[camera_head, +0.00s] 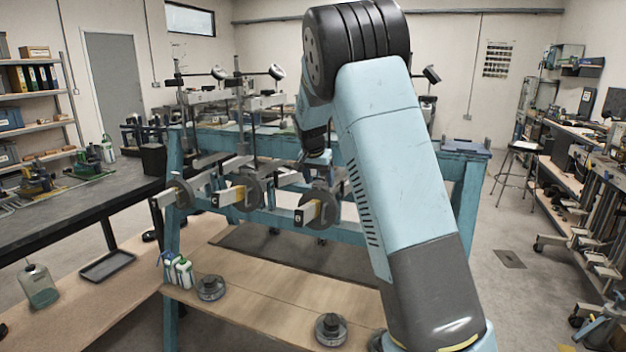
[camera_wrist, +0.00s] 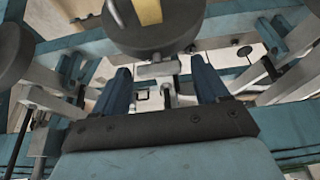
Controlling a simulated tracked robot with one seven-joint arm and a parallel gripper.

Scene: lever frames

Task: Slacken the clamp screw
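My gripper (camera_wrist: 160,72) is open in the wrist view, with its two blue fingers spread apart. A small grey metal piece (camera_wrist: 158,70) below a round dark weight (camera_wrist: 150,28) shows between the fingertips; it may be the clamp screw, but I cannot tell for sure. Contact with either finger is not visible. In the head view the lever frame (camera_head: 225,140) is a teal bench with several level bars carrying round dark weights (camera_head: 318,208) and yellow bands. My arm hides part of its right side, and the gripper's fingers cannot be made out there.
Other bars and teal brackets (camera_wrist: 280,35) crowd both sides of my gripper. A wooden lower shelf (camera_head: 255,290) holds loose round weights (camera_head: 331,329) and small bottles (camera_head: 180,272). A dark workbench (camera_head: 60,225) stands at left. Floor is open at right around a stool (camera_head: 520,165).

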